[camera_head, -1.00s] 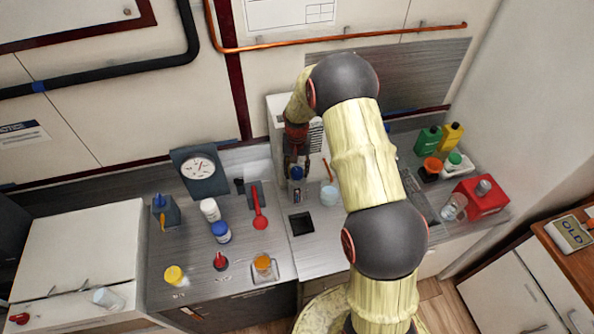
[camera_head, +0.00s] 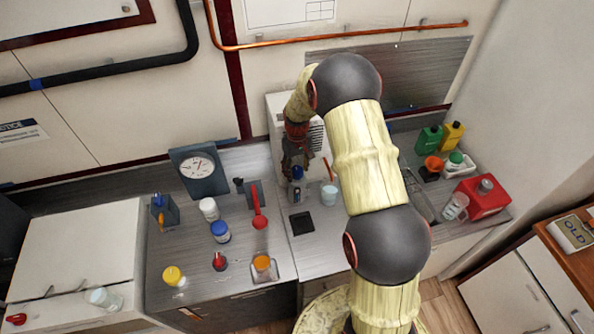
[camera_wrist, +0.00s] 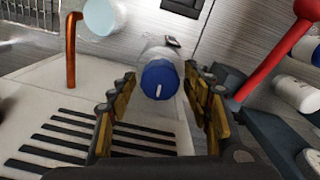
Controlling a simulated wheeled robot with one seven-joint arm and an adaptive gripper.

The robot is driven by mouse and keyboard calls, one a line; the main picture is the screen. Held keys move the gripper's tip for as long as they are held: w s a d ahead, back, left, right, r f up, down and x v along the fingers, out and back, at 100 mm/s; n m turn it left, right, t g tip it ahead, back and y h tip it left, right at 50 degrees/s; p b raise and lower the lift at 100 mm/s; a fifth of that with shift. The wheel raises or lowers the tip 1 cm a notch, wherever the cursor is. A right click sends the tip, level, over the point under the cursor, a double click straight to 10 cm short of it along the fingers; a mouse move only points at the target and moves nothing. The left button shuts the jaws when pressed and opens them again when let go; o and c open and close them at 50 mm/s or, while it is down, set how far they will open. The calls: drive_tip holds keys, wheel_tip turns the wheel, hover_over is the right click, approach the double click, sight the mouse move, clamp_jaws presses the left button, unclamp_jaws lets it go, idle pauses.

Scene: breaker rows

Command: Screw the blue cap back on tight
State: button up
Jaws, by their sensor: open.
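The blue cap (camera_wrist: 159,79) sits on top of a clear or pale bottle (camera_wrist: 158,49) in the wrist view, with a small white mark on its face. In the wrist view my gripper (camera_wrist: 160,108) is open, with one finger on each side of the cap and clear space between. The fingers look apart from the cap. Whether the cap is fully seated on the bottle cannot be told.
A white vented box (camera_head: 283,108) stands behind my gripper. A pale cup (camera_head: 329,195) is just right of the bottle and a black square (camera_head: 301,223) lies in front. A red spoon-like tool (camera_head: 259,208) and another blue-capped jar (camera_head: 220,232) are to the left.

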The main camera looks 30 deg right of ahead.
drive_tip(key=n, duration=0.5)
drive_tip(key=shift+b, duration=0.3)
drive_tip(key=n, duration=0.6)
drive_tip(key=shift+b, duration=0.3)
drive_tip(key=shift+c, duration=0.7)
drive_tip(key=c, duration=0.8)
drive_tip(key=shift+c, duration=0.3)
drive_tip(key=shift+m, duration=1.4)
drive_tip(key=o, duration=1.1)
drive_tip(key=shift+o, duration=0.3)
